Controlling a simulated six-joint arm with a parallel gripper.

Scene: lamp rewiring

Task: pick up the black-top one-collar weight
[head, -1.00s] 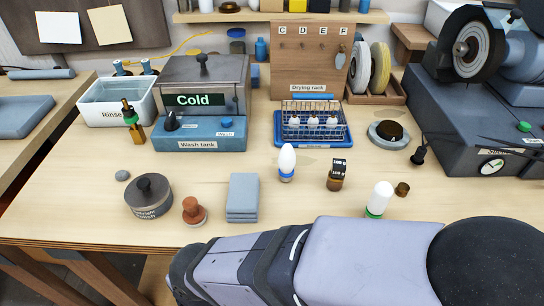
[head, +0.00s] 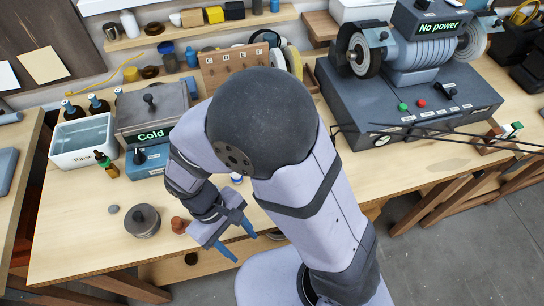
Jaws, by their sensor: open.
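I cannot make out a black-top one-collar weight in the current head view. My arm covers much of the middle of the bench, so whatever stands behind it is hidden. My gripper (head: 240,243) is open, with its two blue fingers apart and pointing down and right. Nothing shows between them. It is near the bench's front edge, right of a small brown knobbed piece (head: 178,225) and a round grey tin with a dark knob (head: 142,220).
The wash tank (head: 152,160) reads "Cold"; the rinse tub (head: 84,140) and a dropper bottle (head: 106,165) stand left. The grinder (head: 415,105), reading "No power", fills the right. Bare bench lies at front left.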

